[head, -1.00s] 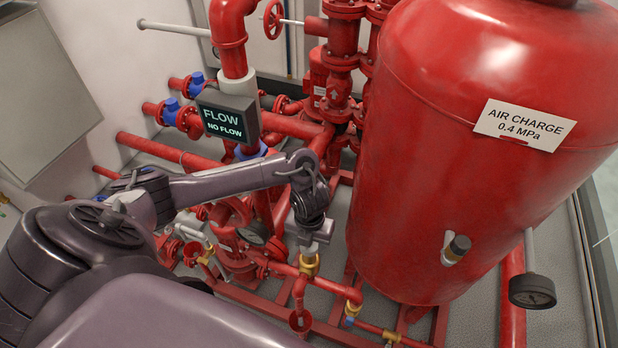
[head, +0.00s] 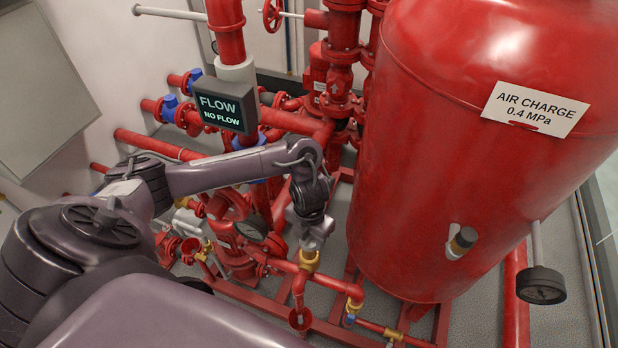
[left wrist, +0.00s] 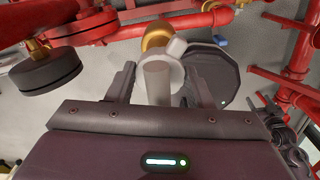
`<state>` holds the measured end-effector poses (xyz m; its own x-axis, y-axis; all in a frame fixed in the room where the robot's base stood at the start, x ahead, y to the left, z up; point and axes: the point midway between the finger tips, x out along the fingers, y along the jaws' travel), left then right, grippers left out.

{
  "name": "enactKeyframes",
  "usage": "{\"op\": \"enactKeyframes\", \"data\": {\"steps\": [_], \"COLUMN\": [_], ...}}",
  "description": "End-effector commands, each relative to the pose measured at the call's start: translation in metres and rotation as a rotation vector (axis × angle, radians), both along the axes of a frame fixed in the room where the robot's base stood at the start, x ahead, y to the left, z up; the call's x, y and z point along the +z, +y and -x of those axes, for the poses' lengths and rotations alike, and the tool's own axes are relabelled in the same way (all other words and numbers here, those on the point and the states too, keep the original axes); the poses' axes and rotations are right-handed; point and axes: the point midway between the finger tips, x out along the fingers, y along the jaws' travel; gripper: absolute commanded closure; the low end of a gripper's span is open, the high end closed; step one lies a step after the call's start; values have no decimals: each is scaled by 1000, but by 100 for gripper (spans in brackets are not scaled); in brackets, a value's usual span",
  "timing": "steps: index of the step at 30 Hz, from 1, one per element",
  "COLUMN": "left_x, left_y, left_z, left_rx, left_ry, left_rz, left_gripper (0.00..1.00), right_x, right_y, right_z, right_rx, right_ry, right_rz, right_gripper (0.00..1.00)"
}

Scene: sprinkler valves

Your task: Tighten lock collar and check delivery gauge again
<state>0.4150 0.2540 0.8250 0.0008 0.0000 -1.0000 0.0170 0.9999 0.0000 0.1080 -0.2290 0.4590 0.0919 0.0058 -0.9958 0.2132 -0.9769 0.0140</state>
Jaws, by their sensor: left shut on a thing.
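My left gripper (head: 313,243) reaches down to the low red pipework, just above a brass fitting (head: 309,261). In the left wrist view, its two fingers (left wrist: 162,88) are on either side of a pale grey round part (left wrist: 158,84), which looks like the lock collar, and the gripper is shut on it. A brass elbow (left wrist: 156,36) is just beyond that part. A round gauge (head: 251,229) with a dark rim is left of the gripper in the head view; I cannot read it or tell if it is the delivery gauge. My right gripper is not in view.
A large red tank (head: 450,150) stands close right of my arm. Another gauge (head: 540,285) hangs at lower right. A flow display (head: 225,105) reads "NO FLOW". In the left wrist view, a dark disc (left wrist: 212,76) is close beside one finger. Red pipes crowd the gripper.

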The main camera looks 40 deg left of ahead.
Motion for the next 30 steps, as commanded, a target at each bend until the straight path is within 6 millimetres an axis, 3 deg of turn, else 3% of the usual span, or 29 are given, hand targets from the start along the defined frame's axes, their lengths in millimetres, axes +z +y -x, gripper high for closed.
{"op": "enactKeyframes", "data": {"steps": [7,15,26,30], "left_x": [-1,-1,0,-2], "left_y": [0,1,0,1], "left_z": [0,0,0,-1], "left_rx": [-24,-262,-312,-444], "left_ry": [1,0,0,-1], "left_rz": [-1,-2,-1,-3], "left_gripper": [77,77,77,77], "right_x": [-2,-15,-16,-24], "right_y": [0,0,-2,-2], "right_z": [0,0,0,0], "right_rx": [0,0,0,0], "right_ry": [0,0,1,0], "right_rz": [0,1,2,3], "right_gripper": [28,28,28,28]}}
